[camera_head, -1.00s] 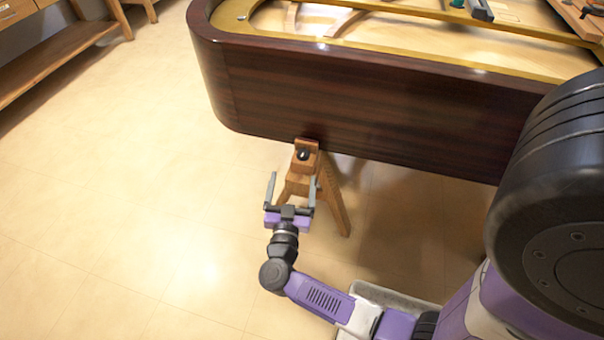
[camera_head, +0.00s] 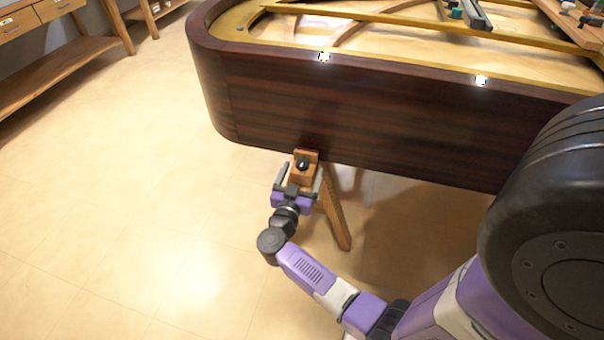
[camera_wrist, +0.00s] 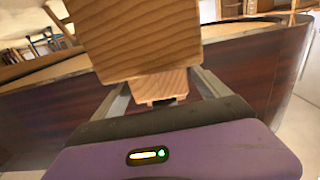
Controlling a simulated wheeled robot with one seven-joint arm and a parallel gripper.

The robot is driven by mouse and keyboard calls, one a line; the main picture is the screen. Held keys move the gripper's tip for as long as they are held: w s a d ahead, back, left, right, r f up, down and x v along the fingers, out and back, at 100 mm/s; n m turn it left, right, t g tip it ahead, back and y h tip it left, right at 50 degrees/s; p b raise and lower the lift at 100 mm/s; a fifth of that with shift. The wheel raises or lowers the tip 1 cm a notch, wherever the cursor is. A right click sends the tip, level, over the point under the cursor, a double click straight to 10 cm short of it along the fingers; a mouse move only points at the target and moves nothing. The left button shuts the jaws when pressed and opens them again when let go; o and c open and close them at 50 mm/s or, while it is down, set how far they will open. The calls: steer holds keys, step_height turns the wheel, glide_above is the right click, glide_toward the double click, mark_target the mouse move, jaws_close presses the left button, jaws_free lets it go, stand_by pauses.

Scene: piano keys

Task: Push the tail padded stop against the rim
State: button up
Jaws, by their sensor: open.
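The padded stop appears as a wooden block (camera_head: 305,158) with a black knob, on a wooden stand (camera_head: 337,215) beside the dark piano rim (camera_head: 360,105). In the head view its upper end is close to the rim's lower edge; I cannot tell whether they touch. My gripper (camera_head: 299,177) is open, just in front of the block, with a finger to each side. In the wrist view a large wooden block (camera_wrist: 145,38) fills the upper middle, between and above the fingers. A smaller wooden piece (camera_wrist: 160,84) shows below it, and the rim (camera_wrist: 243,65) lies behind.
The piano's gold frame (camera_head: 420,57) and wooden inside lie above the rim, with tools at the upper right. A wooden bench (camera_head: 65,65) stands at the far left. The floor (camera_head: 130,190) to the left of my arm is clear.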

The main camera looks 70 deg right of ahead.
mark_target(301, 177)
jaws_close()
steer(key=shift+w+d+r+p, duration=0.15)
steer(key=shift+d+p, duration=0.55)
steer(key=shift+d, duration=0.7)
jaws_free()
steer(key=shift+a, duration=0.1)
steer(key=a, duration=0.5)
steer(key=a+p, duration=0.1)
steer(key=a, duration=0.1)
steer(key=shift+s+a, duration=0.35)
